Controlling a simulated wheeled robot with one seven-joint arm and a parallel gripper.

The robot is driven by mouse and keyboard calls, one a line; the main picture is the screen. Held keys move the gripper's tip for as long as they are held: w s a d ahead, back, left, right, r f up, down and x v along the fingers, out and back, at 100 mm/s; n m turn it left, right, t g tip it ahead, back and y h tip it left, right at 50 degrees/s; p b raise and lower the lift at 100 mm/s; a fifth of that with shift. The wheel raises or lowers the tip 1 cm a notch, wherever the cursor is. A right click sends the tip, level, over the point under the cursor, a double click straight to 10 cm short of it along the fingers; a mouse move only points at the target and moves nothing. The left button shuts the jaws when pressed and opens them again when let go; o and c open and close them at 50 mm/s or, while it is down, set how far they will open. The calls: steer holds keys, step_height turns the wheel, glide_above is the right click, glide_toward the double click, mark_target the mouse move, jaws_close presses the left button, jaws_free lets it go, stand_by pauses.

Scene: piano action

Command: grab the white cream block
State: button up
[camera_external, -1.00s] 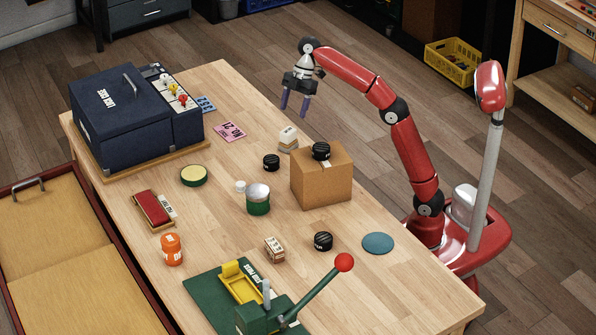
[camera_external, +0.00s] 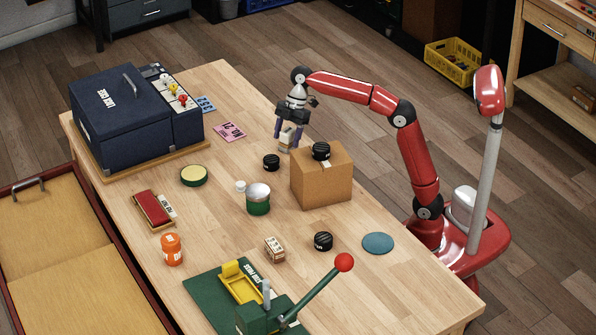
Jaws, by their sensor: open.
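The white cream block (camera_external: 286,141) stands on the wooden table near its far edge, just behind and left of the cardboard box. My gripper (camera_external: 288,138) points down over the block, with its fingers spread to the left and right of it. The jaws are open, and the block's upper part shows between the purple-grey fingers. Whether the fingers touch the block cannot be told. Part of the block is hidden by the gripper.
The cardboard box (camera_external: 322,178) with a black jar (camera_external: 321,151) on top stands close by at the right. Another black jar (camera_external: 271,163) stands just in front. A pink card (camera_external: 229,132) lies to the left. A dark blue case (camera_external: 122,112) stands farther left.

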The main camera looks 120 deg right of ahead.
steer(key=shift+w+f, duration=0.15)
steer(key=shift+f, duration=0.15)
steer(key=shift+c, duration=0.4)
steer(key=c, duration=1)
steer(key=shift+c, duration=0.2)
